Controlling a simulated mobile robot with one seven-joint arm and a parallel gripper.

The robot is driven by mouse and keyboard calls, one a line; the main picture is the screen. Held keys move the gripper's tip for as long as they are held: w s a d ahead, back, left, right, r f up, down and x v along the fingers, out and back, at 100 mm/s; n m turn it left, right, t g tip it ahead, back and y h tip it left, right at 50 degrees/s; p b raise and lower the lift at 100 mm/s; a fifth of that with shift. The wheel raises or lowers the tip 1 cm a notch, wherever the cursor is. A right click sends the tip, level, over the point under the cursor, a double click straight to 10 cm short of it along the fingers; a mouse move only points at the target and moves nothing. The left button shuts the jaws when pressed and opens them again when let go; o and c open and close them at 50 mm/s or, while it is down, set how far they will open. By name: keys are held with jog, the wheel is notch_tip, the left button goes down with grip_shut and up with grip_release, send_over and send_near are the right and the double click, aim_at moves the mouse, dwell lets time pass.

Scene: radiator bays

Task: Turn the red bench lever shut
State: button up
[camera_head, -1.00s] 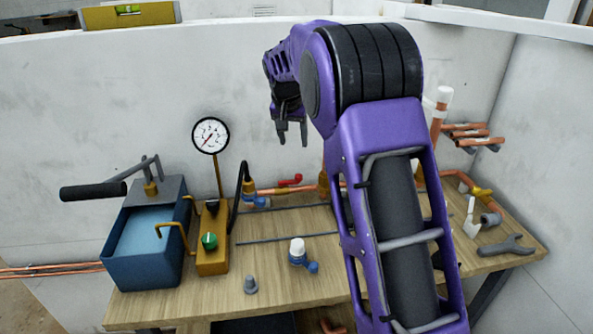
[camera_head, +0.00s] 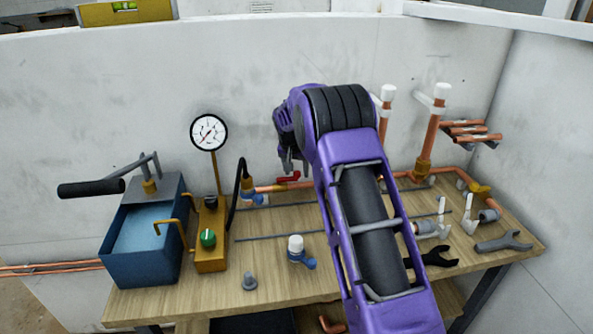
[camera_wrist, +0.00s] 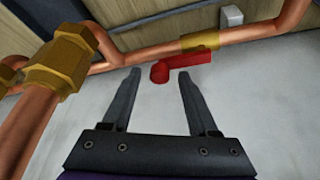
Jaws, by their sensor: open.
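The red bench lever (camera_head: 289,178) shows in the head view on the copper pipe at the back of the bench, partly behind my gripper. In the wrist view the red lever (camera_wrist: 182,65) lies roughly along the copper pipe, beside a brass fitting (camera_wrist: 201,41). Its rounded end points left and its arm reaches right. My gripper (camera_wrist: 158,80) is open, with the lever just beyond and between its two dark fingertips. I cannot tell whether they touch it. In the head view my gripper (camera_head: 292,168) hangs just above the lever, fingers down.
A thick copper pipe with a large brass nut (camera_wrist: 63,63) stands close to the left finger in the wrist view. A blue pump tank (camera_head: 140,250), a pressure gauge (camera_head: 209,132) and a white-capped blue valve (camera_head: 299,252) are to the left or in front. Wrenches (camera_head: 503,242) lie at right.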

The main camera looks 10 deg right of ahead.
jog(key=shift+f, duration=0.1)
grip_shut()
dwell(0.3)
jog(key=shift+s, duration=0.1)
jog(key=m, duration=0.1)
jog(key=s+m+h+b, duration=0.1)
jog(key=m, duration=0.1)
jog(key=shift+a+f, duration=0.1)
jog(key=shift+a, duration=0.1)
jog(key=s+a+m+g+h+p, duration=0.1)
jog(key=a+m+g, duration=0.4)
jog(key=m, duration=0.9)
jog(key=shift+s+m+g+h+p, duration=0.3)
jog(key=shift+s+p, duration=0.4)
jog(key=shift+s, duration=0.45)
jog(key=shift+a, duration=0.25)
